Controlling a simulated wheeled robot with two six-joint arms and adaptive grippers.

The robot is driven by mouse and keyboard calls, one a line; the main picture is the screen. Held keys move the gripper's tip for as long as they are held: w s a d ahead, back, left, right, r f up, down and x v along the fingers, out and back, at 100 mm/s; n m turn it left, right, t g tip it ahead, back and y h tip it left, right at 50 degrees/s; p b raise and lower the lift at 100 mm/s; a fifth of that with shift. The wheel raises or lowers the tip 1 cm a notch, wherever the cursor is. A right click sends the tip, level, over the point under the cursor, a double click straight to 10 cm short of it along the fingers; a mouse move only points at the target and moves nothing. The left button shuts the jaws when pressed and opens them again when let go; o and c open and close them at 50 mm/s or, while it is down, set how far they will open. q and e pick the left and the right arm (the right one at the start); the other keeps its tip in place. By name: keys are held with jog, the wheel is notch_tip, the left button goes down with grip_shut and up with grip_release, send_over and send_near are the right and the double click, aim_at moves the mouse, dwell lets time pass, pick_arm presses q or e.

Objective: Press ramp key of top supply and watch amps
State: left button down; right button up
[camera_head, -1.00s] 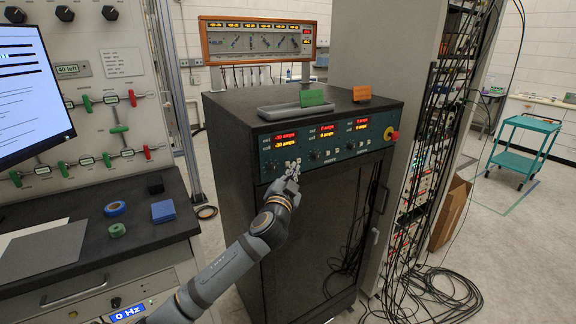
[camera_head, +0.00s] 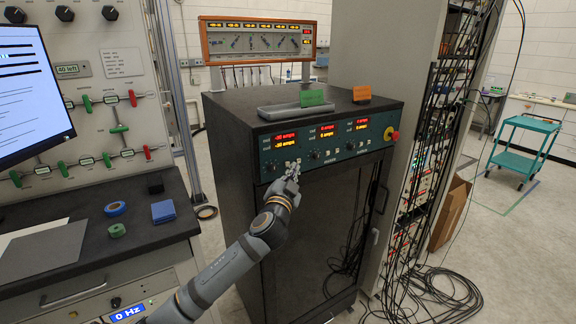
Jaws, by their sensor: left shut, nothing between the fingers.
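The supply panel (camera_head: 331,138) is a dark teal strip across the top front of a black cabinet. It carries three pairs of lit readouts with knobs and small keys below. The left readout (camera_head: 284,139) shows red and yellow digits, which look like -30 amps, though they are small. My left gripper (camera_head: 292,166) is shut and empty, with its fingertips at the lower left part of the panel under that readout. The fingers hide the keys there, and I cannot tell whether they touch one. My right gripper is not in view.
A red knob (camera_head: 391,134) sits at the panel's right end. Cables hang and lie on the right. A bench (camera_head: 160,232) stands at left.

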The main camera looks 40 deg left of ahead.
pick_arm(q)
jog(key=shift+w+a, duration=0.2)
jog(key=shift+a, duration=0.2)
jog(key=shift+w+a, duration=0.15)
jog(key=shift+a, duration=0.2)
dwell(0.7)
dwell(0.3)
jog(key=shift+s+d, duration=0.35)
jog(key=shift+d, duration=0.4)
jog(key=d, duration=0.1)
jog(key=s+d, duration=0.1)
jog(key=d, duration=0.1)
jog(key=s+d, duration=0.1)
jog(key=shift+d, duration=0.35)
dwell(0.4)
